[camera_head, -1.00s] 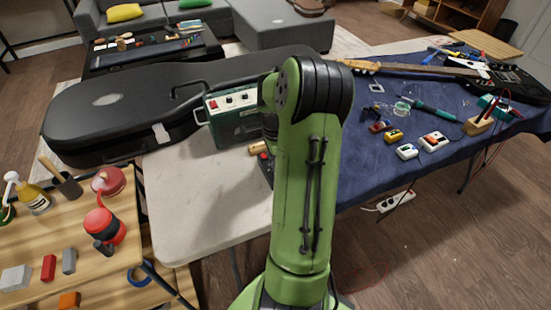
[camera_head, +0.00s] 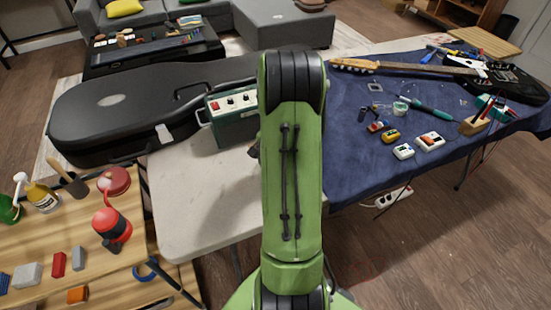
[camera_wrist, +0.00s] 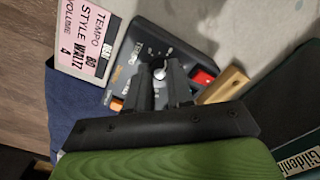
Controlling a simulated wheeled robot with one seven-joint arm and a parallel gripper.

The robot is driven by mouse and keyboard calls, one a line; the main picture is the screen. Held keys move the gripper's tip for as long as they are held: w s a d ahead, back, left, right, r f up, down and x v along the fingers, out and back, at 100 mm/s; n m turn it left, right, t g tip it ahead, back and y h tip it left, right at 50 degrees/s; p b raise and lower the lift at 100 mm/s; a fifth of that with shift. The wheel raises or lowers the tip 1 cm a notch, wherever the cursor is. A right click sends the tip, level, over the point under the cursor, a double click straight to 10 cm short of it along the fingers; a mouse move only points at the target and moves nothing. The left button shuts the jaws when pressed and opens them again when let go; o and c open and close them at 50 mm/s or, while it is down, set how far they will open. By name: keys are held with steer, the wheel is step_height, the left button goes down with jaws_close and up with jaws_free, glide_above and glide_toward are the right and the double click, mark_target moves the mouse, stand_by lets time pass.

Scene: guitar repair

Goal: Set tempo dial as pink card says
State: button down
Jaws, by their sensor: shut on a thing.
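The pink card (camera_wrist: 86,38) shows at the upper left of the wrist view, with black print giving tempo, style waltz and volume 4. My gripper (camera_wrist: 158,78) is shut on this dial, one dark finger at each side. The fingers hide part of the scale, so the dial's setting cannot be read. In the head view my arm hides the box, card and gripper.
On the box are a red button (camera_wrist: 203,78) and an orange one (camera_wrist: 117,103). A wooden block (camera_wrist: 227,86) lies close by. The green amplifier (camera_head: 232,120) and black guitar case (camera_head: 110,110) stand behind. The white table's front (camera_head: 200,215) is clear.

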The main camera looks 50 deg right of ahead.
steer(key=shift+n, duration=0.6)
steer(key=c, duration=1)
jaws_free()
step_height(320, 180, up, 16)
steer(key=p, duration=0.5)
steer(key=shift+f, duration=0.15)
